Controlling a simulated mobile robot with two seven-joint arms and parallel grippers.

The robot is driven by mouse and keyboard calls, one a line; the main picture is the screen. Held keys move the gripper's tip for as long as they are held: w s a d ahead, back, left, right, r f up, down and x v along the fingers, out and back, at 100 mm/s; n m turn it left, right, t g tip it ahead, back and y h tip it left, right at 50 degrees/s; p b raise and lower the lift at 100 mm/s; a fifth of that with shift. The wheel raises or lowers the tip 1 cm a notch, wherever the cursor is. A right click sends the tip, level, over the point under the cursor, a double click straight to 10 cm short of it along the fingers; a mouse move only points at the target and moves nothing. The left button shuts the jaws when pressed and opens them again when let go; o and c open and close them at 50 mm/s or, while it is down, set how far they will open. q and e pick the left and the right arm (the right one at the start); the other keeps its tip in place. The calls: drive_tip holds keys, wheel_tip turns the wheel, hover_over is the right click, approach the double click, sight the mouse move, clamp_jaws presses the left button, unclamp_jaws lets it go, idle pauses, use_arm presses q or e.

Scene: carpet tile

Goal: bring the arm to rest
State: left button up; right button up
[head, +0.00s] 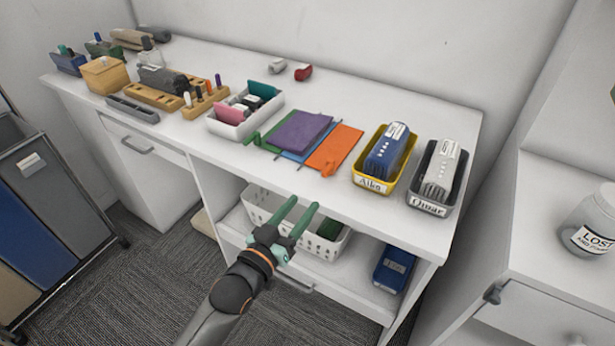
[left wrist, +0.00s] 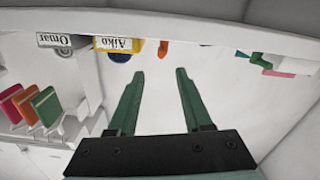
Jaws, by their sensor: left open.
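My left gripper (head: 302,205) reaches in from the bottom of the head view, in front of the white desk's open lower shelf. Its two green fingers are parallel and apart, with nothing between them. In the left wrist view the same fingers (left wrist: 160,74) are spread and empty, with pale surfaces behind them. The fingers overlap the white perforated basket (head: 262,198) in the head view; I cannot tell how close they are to it. My right gripper is not in view.
The desk (head: 335,88) holds a yellow tray (head: 373,183) labelled Aiko, a grey tray (head: 432,208) labelled Omar, coloured folders (head: 335,150) and a white organiser (head: 232,130). A blue bin (head: 394,270) stands on the lower shelf. A jar (head: 590,228) stands at right.

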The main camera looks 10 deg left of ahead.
use_arm(q)
drive_tip(key=s+a+f+g+y, duration=0.2)
drive_tip(key=s+a+f+g, duration=0.1)
drive_tip(key=s+f, duration=0.7)
drive_tip(key=s+a+f+g+y+p, duration=0.1)
drive_tip(key=s+a+f+g, duration=0.3)
drive_tip(key=s+f, duration=0.6)
drive_tip(key=shift+s+f+g+y, duration=0.2)
drive_tip(key=shift+s+g+y, duration=0.1)
drive_tip(key=shift+s+y, duration=0.15)
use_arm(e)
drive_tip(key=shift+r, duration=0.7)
